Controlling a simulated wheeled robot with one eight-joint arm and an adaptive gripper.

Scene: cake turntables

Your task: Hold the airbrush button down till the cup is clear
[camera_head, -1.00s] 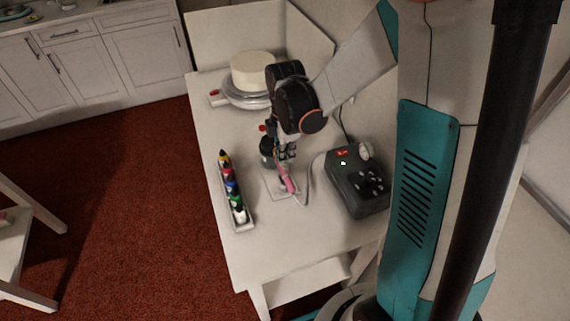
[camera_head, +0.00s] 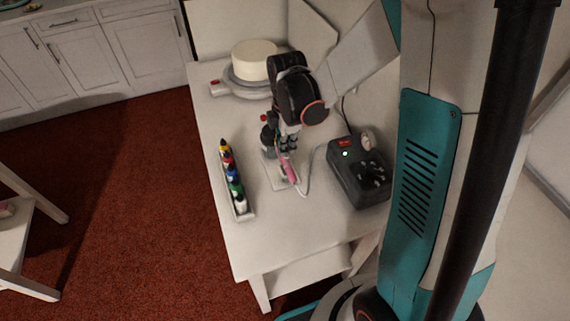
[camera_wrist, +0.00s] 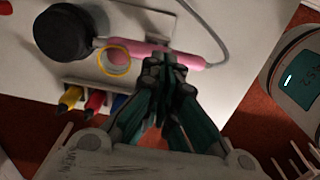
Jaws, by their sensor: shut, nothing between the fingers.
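The pink airbrush (camera_head: 289,170) lies in its holder on the white table, with a hose running from it toward the compressor. In the wrist view the pink airbrush (camera_wrist: 150,50) lies just beyond my fingertips, beside a round dark pot (camera_wrist: 75,33) and a yellow-rimmed cup (camera_wrist: 114,61). My gripper (camera_head: 287,147) is shut and empty, pointing down over the airbrush. In the wrist view my gripper (camera_wrist: 165,62) overlaps the airbrush's body; its fingertips hide the button, and I cannot tell whether they touch it.
The black compressor (camera_head: 358,178) with a lit green light stands right of the airbrush. A tray of several colour bottles (camera_head: 247,214) stands to the left. A white cake (camera_head: 254,58) sits on a turntable (camera_head: 243,88) at the back. The table's front (camera_head: 275,250) is clear.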

